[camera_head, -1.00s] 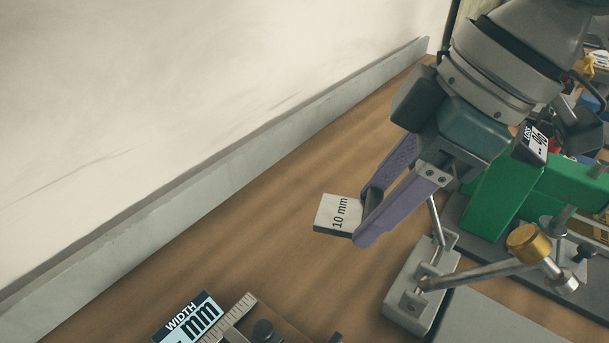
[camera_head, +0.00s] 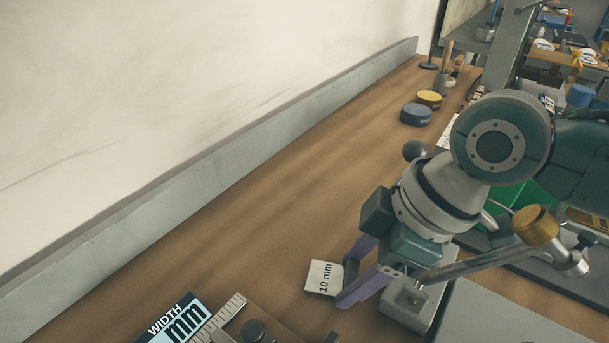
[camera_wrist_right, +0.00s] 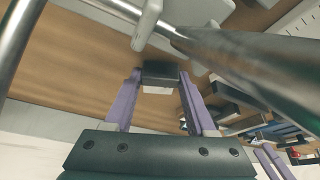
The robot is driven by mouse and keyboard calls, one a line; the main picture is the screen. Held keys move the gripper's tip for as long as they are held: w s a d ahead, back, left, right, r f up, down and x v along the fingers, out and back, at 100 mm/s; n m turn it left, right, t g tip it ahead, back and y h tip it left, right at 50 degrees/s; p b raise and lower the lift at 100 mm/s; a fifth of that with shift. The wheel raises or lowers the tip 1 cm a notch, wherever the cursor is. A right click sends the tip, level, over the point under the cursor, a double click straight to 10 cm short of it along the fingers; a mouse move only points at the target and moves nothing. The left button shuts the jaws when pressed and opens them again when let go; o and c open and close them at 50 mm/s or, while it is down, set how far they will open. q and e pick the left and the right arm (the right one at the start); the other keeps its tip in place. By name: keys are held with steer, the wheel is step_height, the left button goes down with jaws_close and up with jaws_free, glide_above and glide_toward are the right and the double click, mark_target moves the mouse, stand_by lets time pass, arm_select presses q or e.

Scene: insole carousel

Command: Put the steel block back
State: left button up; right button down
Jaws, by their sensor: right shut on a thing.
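In the right wrist view the block (camera_wrist_right: 160,76) shows dark between the fingertips. I cannot tell whether the block touches the bench. My left gripper does not show in the head view.
A grey stand (camera_head: 411,303) with a steel rod and brass knob (camera_head: 535,225) is close right of the gripper. A "WIDTH mm" display (camera_head: 176,322) and ruler (camera_head: 222,313) are at the lower left. Blue (camera_head: 416,114) and yellow (camera_head: 429,98) round tins stand far back. The bench between is clear.

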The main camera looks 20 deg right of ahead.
steer(key=shift+c, duration=1.1)
jaws_free()
steer(key=shift+f, duration=0.1)
